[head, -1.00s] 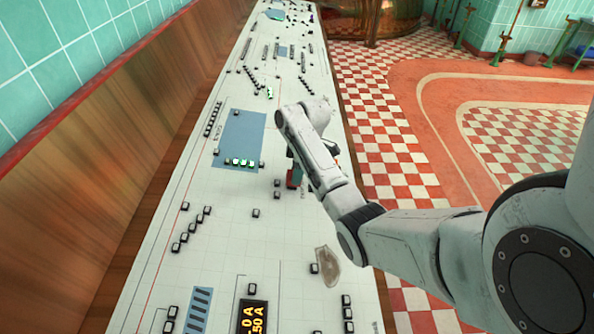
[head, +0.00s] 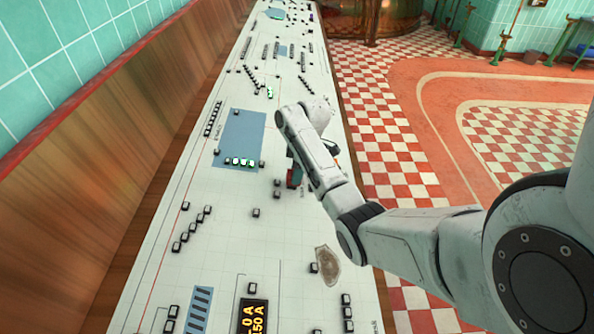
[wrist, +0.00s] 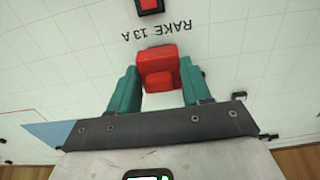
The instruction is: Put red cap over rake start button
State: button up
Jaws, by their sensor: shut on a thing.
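A red cap (wrist: 156,54) is held between the two teal fingers of my gripper (wrist: 158,68) in the wrist view. Both fingers touch its sides. Beyond it, at the top edge of the wrist view, is a red button in a dark square frame (wrist: 149,6), partly cut off. The upside-down label "RAKE 13 A" is printed between the button and the cap. In the head view my gripper (head: 293,172) is low over the panel, largely hidden by my arm. The button cannot be made out there.
The long white control panel (head: 225,235) carries several small black buttons, a blue area (head: 240,135) and an amber display (head: 253,316). A brown stain (head: 327,266) lies nearer. A wooden wall (head: 90,160) borders the left; checkered floor (head: 380,130) is to the right.

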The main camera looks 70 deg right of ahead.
jog(key=shift+w+f+b, duration=0.2)
jog(key=shift+f+b, duration=0.55)
jog(key=shift+f, duration=0.4)
dwell(0.6)
jog(key=o, duration=1.1)
jog(key=shift+r, duration=0.15)
jog(key=shift+s+r+p, duration=0.15)
jog(key=shift+r+p, duration=0.55)
jog(key=shift+p, duration=0.05)
jog(key=shift+s+r+p, duration=0.1)
jog(key=shift+r+p, duration=0.55)
jog(key=shift+p, duration=0.05)
jog(key=shift+s+d+r+p, duration=0.1)
jog(key=shift+s+r, duration=0.05)
jog(key=shift+r, duration=0.65)
jog(key=shift+s+d+r+p, duration=0.1)
jog(key=shift+s+r, duration=0.05)
jog(key=shift+r, duration=0.7)
jog(key=shift+s+d+r+p, duration=0.1)
jog(key=shift+s+r, duration=0.05)
jog(key=shift+r, duration=0.65)
